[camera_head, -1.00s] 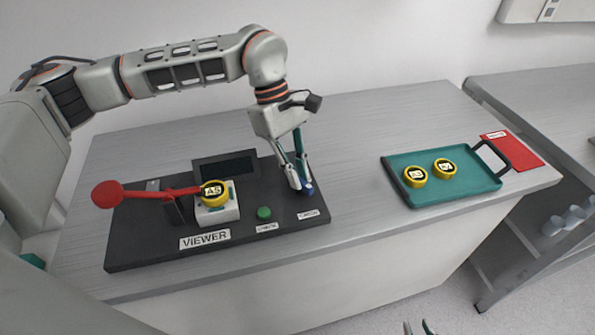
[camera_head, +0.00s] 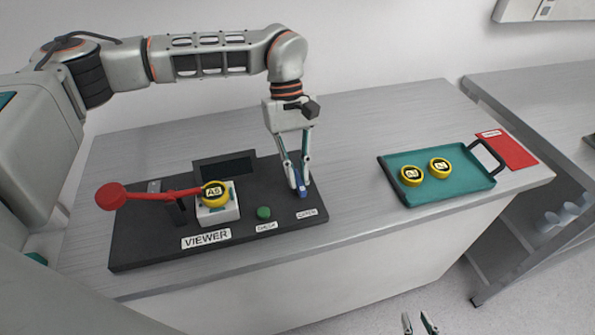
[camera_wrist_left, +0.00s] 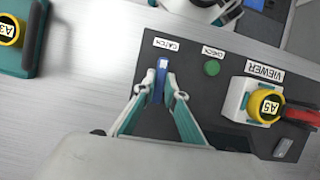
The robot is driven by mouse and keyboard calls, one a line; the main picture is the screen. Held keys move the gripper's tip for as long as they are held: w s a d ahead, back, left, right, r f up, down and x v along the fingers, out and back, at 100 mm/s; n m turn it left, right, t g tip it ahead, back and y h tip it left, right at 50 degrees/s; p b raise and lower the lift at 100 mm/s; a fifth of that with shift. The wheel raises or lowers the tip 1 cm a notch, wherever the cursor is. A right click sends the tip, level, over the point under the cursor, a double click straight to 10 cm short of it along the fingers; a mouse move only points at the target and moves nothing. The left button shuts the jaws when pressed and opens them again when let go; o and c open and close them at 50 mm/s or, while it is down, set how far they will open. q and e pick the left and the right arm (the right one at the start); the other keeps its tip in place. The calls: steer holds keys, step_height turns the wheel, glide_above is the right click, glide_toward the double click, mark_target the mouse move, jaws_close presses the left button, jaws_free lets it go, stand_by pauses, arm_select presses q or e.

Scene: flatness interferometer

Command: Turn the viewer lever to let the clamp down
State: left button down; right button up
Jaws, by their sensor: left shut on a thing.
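The dark viewer base (camera_head: 140,250) lies on the bench. The red lever (camera_head: 150,195) has a round knob at its left end and reaches right to the yellow A5 piece (camera_head: 214,193). That piece sits on a white block (camera_head: 218,215). A blue catch (camera_head: 303,185) stands at the base's right end, by the CATCH label; it also shows in the left wrist view (camera_wrist_left: 160,78). My left gripper (camera_head: 299,186) is shut on the blue catch, well right of the red lever. My right gripper (camera_head: 420,325) shows only its separated fingertips at the bottom edge.
A green button (camera_head: 264,213) sits between the white block and the catch. A dark screen (camera_head: 224,168) stands behind the block. A green tray (camera_head: 450,190) with two yellow pieces is on the right, beside a red mat (camera_head: 507,152). Bench between base and tray is clear.

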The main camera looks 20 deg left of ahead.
arm_select(q)
steer(key=c, duration=2.1)
jaws_free()
steer(key=v, duration=1.2)
steer(key=shift+s+r, duration=0.1)
